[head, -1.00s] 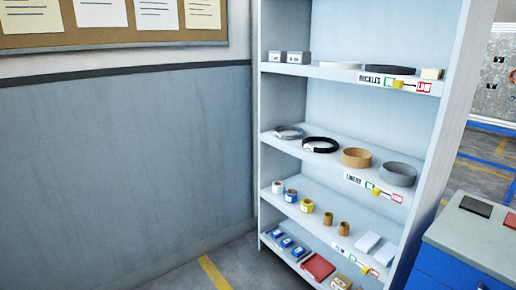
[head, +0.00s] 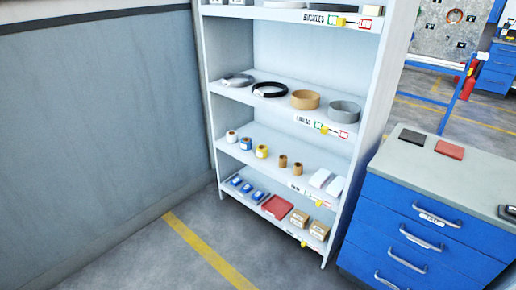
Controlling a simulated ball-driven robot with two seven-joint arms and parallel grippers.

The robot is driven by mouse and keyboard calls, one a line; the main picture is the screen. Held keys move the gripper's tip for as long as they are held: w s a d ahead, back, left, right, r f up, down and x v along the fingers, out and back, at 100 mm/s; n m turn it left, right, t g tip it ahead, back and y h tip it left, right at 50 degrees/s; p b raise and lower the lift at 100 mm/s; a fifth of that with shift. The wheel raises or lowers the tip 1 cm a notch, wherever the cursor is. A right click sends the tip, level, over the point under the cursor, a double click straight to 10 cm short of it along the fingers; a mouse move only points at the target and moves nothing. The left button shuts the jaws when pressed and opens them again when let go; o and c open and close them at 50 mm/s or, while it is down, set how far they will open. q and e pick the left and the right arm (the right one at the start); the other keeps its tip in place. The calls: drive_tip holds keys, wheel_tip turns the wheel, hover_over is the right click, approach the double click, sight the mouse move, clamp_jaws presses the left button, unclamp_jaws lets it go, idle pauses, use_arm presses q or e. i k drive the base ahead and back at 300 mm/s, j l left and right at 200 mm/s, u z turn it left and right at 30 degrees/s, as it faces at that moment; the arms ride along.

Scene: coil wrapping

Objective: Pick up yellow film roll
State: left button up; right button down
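The yellow film roll (head: 262,151) stands on the third visible shelf of the white shelf unit (head: 372,75), in the head view. It is small, yellow with a pale label. A blue film roll (head: 246,144) and a whitish roll (head: 231,136) stand to its left. Two brown rolls (head: 283,161) stand to its right. Neither of my grippers shows in this view.
A blue drawer cabinet (head: 440,215) with a grey top stands right of the shelf unit. A red fire extinguisher (head: 468,84) is behind it. The floor (head: 150,265) in front of the shelf is clear, with a yellow line.

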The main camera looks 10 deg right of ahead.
sight(262, 151)
drive_tip(key=z, duration=0.25)
drive_tip(key=i+j+z, duration=0.1)
drive_tip(key=z, duration=0.25)
drive_tip(key=i+j+z, duration=0.2)
drive_tip(key=z, duration=0.15)
drive_tip(key=i+j+z, duration=0.2)
drive_tip(key=z, duration=0.15)
